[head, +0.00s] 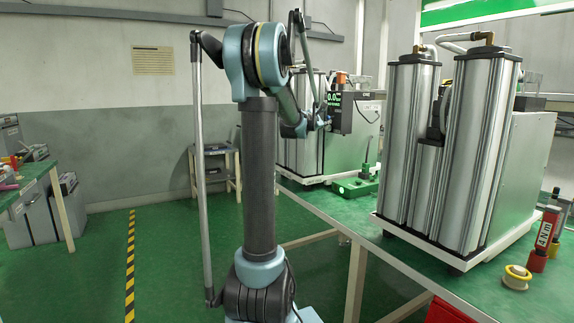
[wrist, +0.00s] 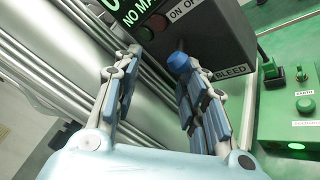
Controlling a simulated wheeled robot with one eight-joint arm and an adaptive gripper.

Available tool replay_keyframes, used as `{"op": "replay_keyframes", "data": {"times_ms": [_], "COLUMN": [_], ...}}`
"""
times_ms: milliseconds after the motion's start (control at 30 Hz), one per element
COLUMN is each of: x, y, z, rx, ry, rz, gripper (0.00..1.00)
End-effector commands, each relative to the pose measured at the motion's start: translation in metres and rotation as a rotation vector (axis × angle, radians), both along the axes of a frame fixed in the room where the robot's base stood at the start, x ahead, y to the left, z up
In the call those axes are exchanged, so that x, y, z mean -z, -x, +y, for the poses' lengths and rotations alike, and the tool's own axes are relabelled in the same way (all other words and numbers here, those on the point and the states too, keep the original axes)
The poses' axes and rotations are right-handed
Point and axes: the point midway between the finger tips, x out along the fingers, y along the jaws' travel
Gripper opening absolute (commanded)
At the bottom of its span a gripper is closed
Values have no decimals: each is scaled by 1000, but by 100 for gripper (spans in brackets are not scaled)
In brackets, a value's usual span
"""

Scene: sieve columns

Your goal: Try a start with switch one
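A dark control box (wrist: 215,35) with a green-lit display fills the top of the wrist view; in the head view the box (head: 347,110) is on the far machine. Its face shows ON and OFF lettering, small round buttons (wrist: 158,22) and a BLEED label. A blue knob-like cap (wrist: 178,63) shows by the right fingertip; I cannot tell whether they touch. My gripper (wrist: 152,68) is open, with nothing between its fingers, just in front of the box. No label reading "one" is legible. In the head view my gripper (head: 318,121) is small beside the box.
A green EARTH box (wrist: 298,112) with a green knob and a lever lies right of the gripper. Ribbed metal columns (wrist: 75,75) stand close on the left. In the head view a nearer column machine (head: 480,150) and yellow tape roll (head: 516,278) occupy the green bench.

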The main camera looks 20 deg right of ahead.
Motion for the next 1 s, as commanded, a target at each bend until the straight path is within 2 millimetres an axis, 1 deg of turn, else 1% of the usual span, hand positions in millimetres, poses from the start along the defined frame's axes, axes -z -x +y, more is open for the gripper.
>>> {"op": "replay_keyframes", "data": {"times_ms": [100, 500, 767, 1000], "x": [0, 0, 0, 0], "y": [-6, -17, -2, 13], "z": [1, 1, 33, 67], "rx": [58, 246, 247, 245], "ry": [0, 1, 0, 0], "rz": [0, 0, 0, 0], "gripper": [38, 38, 38, 38]}}
